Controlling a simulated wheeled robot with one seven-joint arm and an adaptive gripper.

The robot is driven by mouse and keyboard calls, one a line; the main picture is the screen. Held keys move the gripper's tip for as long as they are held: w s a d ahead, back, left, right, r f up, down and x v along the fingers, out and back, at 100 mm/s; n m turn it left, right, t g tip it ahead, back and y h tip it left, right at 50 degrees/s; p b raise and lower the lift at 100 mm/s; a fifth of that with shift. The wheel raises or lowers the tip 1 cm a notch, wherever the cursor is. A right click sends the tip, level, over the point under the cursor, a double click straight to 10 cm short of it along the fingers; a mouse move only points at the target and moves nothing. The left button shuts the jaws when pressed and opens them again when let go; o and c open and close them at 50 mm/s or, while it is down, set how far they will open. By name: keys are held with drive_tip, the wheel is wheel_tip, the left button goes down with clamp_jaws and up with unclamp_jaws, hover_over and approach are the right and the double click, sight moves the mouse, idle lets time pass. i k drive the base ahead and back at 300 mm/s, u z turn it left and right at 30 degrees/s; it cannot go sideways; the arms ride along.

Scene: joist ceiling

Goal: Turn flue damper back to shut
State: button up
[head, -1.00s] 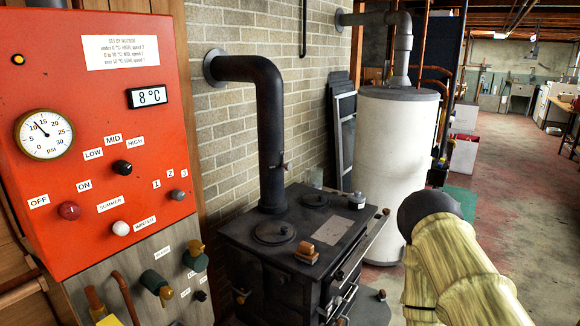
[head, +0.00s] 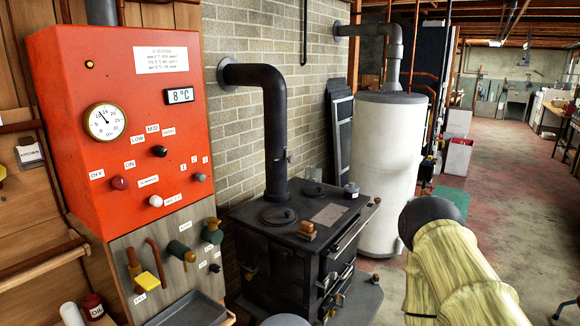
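The black flue pipe (head: 276,135) rises from the top of the black stove (head: 300,225) and bends left into the brick wall. A small damper handle (head: 287,156) sits on the right side of the pipe's upright part, about halfway up. It is too small to tell which way it is turned. My gripper is not in view. Only part of my arm, in a pale yellow-green sleeve with a dark rounded end, shows at the lower right, in front of the stove's right side and apart from the pipe.
A red control panel (head: 135,150) with knobs and gauges stands at left, above a grey board with valves. A white tank (head: 385,165) stands right of the stove. A brown-handled item (head: 307,230) and a small canister (head: 351,189) sit on the stove. Floor at right is open.

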sight(291, 160)
drive_tip(key=u, duration=0.15)
drive_tip(key=i, duration=1.15)
drive_tip(key=z, duration=0.15)
